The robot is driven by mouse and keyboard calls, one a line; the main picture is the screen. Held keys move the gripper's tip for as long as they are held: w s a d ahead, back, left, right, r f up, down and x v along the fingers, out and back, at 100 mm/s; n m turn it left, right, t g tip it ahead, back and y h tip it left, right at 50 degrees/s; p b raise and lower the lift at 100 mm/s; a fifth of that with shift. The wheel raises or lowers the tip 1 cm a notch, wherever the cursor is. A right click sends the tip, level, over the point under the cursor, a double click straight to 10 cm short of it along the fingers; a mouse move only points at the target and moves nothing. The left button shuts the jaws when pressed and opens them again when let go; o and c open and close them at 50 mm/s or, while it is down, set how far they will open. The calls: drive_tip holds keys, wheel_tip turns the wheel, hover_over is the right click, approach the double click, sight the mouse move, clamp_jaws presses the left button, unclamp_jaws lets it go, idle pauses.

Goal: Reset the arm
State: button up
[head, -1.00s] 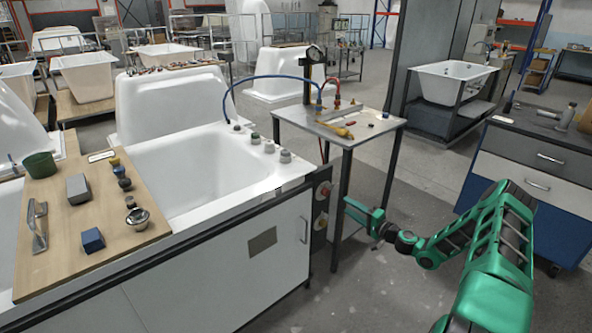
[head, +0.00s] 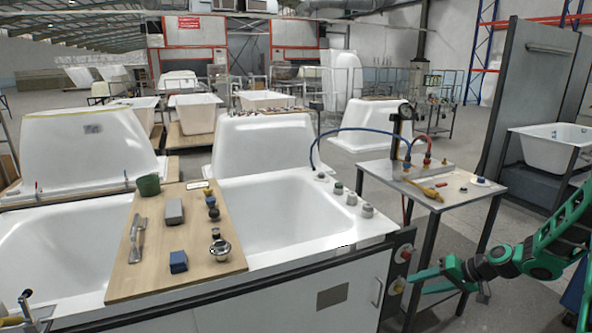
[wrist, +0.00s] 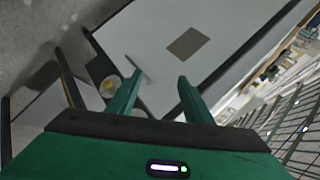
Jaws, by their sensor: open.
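My gripper (head: 425,281) is at the lower right of the head view, on my green arm. It is in front of the right end of the bathtub cabinet (head: 280,311), below the level of the tub rim. In the wrist view, my gripper (wrist: 155,92) shows two green fingers spread apart with nothing between them. The white cabinet front (wrist: 220,30) with its brown plate (wrist: 185,45) lies beyond the fingers. Whether a finger touches the cabinet end, I cannot tell.
A metal table (head: 460,196) with a gauge and hoses stands close behind my gripper. Grey floor shows at right.

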drive_tip(key=s+d+r+g+h, duration=0.1)
drive_tip(key=s+r+g+h, duration=0.15)
drive_tip(key=s+r, duration=0.7)
drive_tip(key=s+d+r+g+h, duration=0.15)
drive_tip(key=s+r+h, duration=0.25)
drive_tip(key=s+r, duration=0.55)
drive_tip(key=s+a+r+m+g, duration=0.1)
drive_tip(key=s, duration=1)
drive_tip(key=s+a+r+m, duration=0.1)
drive_tip(key=s+r+m, duration=0.1)
drive_tip(key=s, duration=1)
drive_tip(key=shift+g, duration=0.4)
drive_tip(key=shift+w+a+r+h, duration=0.1)
drive_tip(key=shift+h, duration=0.15)
drive_tip(key=shift+w+f, duration=0.25)
drive_tip(key=shift+w, duration=0.35)
